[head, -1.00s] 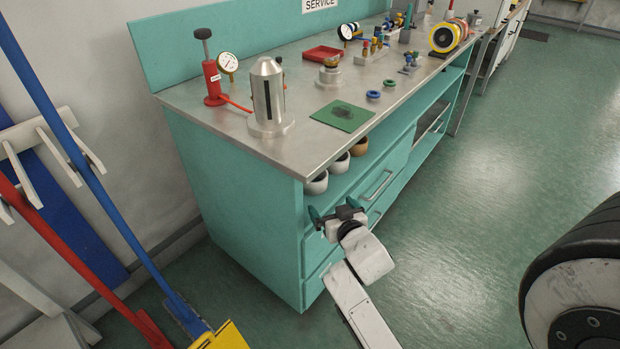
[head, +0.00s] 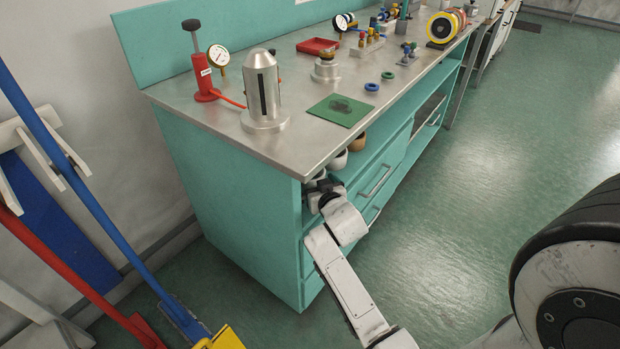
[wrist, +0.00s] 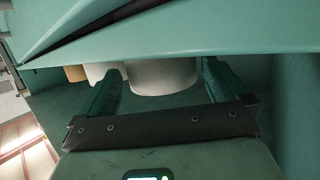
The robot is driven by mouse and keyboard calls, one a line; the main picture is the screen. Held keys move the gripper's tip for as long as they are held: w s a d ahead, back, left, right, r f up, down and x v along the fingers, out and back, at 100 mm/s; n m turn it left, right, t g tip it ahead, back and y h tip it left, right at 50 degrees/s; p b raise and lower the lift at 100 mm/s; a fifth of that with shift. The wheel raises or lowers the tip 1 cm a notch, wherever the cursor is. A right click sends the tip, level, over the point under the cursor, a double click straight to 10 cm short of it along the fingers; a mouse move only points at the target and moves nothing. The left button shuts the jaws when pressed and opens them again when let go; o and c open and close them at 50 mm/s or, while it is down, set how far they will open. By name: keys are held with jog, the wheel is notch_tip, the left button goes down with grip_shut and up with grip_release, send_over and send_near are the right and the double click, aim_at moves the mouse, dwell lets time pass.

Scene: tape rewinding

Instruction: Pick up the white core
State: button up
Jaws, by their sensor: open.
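Two white cores and a brown core (head: 357,143) stand in a row on the open shelf under the bench top. The nearest white core (wrist: 163,76) lies between the two fingers of my gripper (wrist: 163,68) in the wrist view, with a teal edge hiding its upper part. My gripper is open, with a finger on each side of this core; I cannot tell if either finger touches it. The second white core (head: 339,160) also shows in the wrist view (wrist: 103,72), beside the left finger. In the head view my gripper (head: 322,188) reaches into the shelf and partly covers the nearest core.
The teal bench edge (wrist: 200,45) runs close over my fingers. Drawers (head: 378,185) lie below the shelf. The bench top (head: 300,135) carries a metal cylinder (head: 264,90), a green mat (head: 341,110) and a red pump (head: 203,75). The floor at right is clear.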

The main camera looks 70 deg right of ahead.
jog(key=shift+x, duration=1.3)
jog(key=shift+c, duration=0.4)
jog(key=c, duration=0.6)
jog(key=shift+r, duration=0.15)
